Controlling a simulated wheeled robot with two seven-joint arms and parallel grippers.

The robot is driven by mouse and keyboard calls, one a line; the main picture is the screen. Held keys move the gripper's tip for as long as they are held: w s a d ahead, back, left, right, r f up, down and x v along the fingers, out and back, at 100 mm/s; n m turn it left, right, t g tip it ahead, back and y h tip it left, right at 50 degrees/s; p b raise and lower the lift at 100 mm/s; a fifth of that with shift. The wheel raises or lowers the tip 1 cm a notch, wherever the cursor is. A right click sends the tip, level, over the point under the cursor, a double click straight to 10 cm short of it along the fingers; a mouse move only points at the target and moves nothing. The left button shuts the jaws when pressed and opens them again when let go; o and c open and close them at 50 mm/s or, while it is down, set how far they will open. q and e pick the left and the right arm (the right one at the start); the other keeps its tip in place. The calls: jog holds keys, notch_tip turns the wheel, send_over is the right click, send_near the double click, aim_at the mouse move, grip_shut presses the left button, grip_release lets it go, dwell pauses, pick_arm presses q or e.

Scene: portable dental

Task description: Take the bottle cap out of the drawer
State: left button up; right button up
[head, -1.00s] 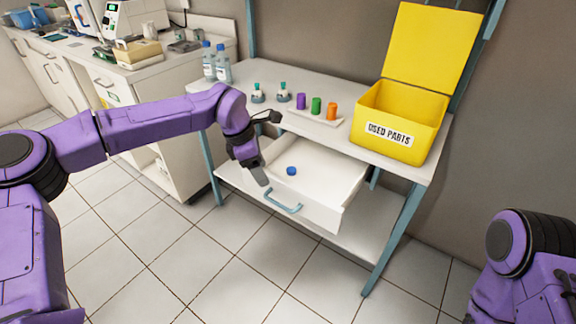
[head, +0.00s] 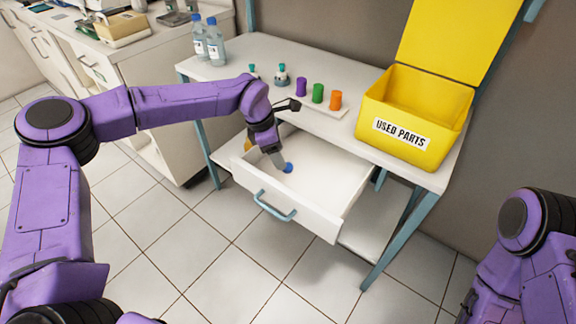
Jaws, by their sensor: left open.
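The blue bottle cap (head: 288,168) lies inside the open white drawer (head: 325,221), left of its middle. The drawer is pulled out from under the table and has a blue handle (head: 274,206). My left gripper (head: 281,164) reaches down into the drawer, with its fingertips right beside the cap. It is open; whether a finger touches the cap I cannot tell. Of my right arm only purple links show at the lower right; its gripper is out of view.
The tabletop holds a yellow USED PARTS bin (head: 412,120) with its lid up, purple, green and orange cylinders (head: 318,94) on a white tray, two small teal-topped items (head: 282,75) and two bottles (head: 215,42). The floor in front is clear.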

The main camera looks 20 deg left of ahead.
pick_arm(q)
jog(key=x, duration=0.2)
jog(key=d+x, duration=0.1)
jog(key=x, duration=0.1)
jog(key=shift+w+f, duration=0.1)
jog(key=shift+w, duration=0.05)
jog(key=c, duration=1.1)
